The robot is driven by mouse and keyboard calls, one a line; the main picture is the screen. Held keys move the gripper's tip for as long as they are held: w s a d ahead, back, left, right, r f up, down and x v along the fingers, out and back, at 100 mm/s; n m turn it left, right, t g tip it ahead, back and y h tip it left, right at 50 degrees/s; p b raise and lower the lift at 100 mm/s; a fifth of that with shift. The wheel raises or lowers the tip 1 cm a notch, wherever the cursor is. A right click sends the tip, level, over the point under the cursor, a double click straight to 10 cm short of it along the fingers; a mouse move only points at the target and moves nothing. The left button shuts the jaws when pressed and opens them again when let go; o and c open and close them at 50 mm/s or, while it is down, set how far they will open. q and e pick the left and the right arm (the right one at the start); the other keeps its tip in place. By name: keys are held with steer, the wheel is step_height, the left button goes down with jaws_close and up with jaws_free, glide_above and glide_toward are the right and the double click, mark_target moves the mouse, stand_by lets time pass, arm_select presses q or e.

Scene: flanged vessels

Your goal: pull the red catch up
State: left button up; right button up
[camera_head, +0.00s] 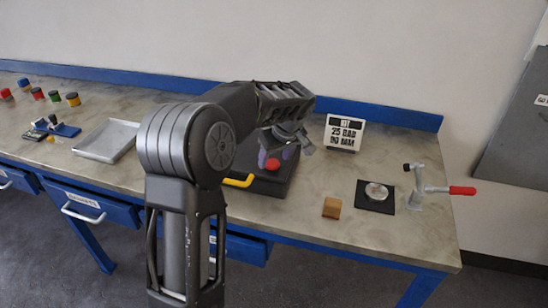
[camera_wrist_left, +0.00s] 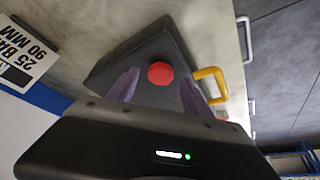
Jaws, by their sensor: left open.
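The red catch (camera_head: 271,164) shows as a round red knob on top of a dark block (camera_head: 265,185) with a yellow handle (camera_head: 238,181). In the left wrist view the red catch (camera_wrist_left: 160,73) lies between the two purple fingers of my left gripper (camera_wrist_left: 158,78), with a gap on each side. My left gripper (camera_head: 281,153) is open, over the block in the head view, and holds nothing. Whether its tips are level with the catch, I cannot tell. My left arm hides part of the block in the head view. My right gripper is not in view.
A sign (camera_head: 344,133) reading "25 BAR 90 MM" stands behind the block. To the right are a wooden block (camera_head: 332,208), a metal disc (camera_head: 376,191) on a dark plate, and a clamp with a red handle (camera_head: 462,190). A metal tray (camera_head: 106,141) lies left.

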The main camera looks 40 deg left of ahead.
arm_select(q)
steer(key=shift+w+a+f, duration=0.1)
steer(key=shift+a+f, duration=0.1)
steer(key=shift+f, duration=0.4)
jaws_close()
stand_by(0.6)
